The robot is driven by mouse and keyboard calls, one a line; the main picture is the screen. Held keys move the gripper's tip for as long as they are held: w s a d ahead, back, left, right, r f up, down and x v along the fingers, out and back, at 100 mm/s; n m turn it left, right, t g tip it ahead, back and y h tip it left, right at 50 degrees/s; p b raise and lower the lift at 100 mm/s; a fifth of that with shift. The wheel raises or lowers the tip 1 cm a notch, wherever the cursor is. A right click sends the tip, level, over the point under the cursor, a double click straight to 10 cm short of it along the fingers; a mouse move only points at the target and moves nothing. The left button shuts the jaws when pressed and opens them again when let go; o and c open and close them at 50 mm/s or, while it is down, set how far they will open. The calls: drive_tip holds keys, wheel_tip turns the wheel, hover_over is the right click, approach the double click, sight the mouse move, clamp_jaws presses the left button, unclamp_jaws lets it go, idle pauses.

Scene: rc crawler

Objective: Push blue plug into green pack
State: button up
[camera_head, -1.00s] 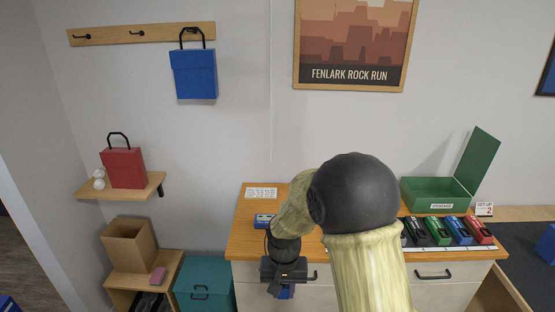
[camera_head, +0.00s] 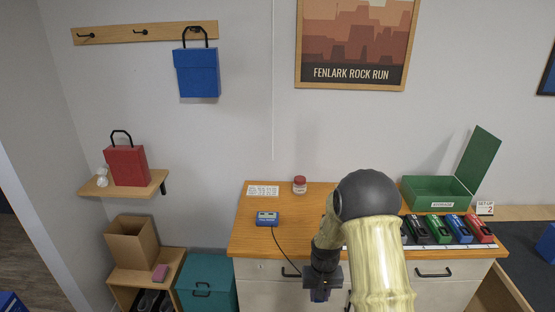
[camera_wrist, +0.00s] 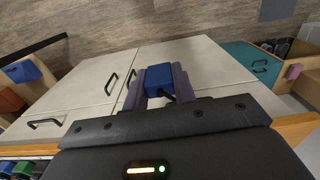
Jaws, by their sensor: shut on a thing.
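The blue plug (camera_wrist: 158,80) is held between the two fingers of my gripper (camera_wrist: 160,84) in the wrist view. In the head view my gripper (camera_head: 320,293) hangs low in front of the cabinet's drawers, with a bit of the blue plug (camera_head: 319,296) showing below. A dark cable runs from the small blue box (camera_head: 267,218) on the cabinet top towards my gripper. The green pack (camera_head: 438,231) lies in a row of packs at the cabinet's right, apart from the plug. A green pack also shows at the lower left of the wrist view (camera_wrist: 22,169).
A blue pack (camera_head: 459,230) and a red pack (camera_head: 480,230) lie right of the green one; a dark pack is partly hidden by my arm. An open green box (camera_head: 425,197) stands behind them. A red-lidded jar (camera_head: 300,186) stands at the back. Drawer handles (camera_head: 433,274) stick out in front.

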drive_tip(key=s+d+f, duration=0.3)
drive_tip(key=s+f, duration=0.1)
drive_tip(key=f, duration=0.4)
drive_tip(key=shift+d, duration=0.15)
drive_tip(key=shift+f, duration=0.15)
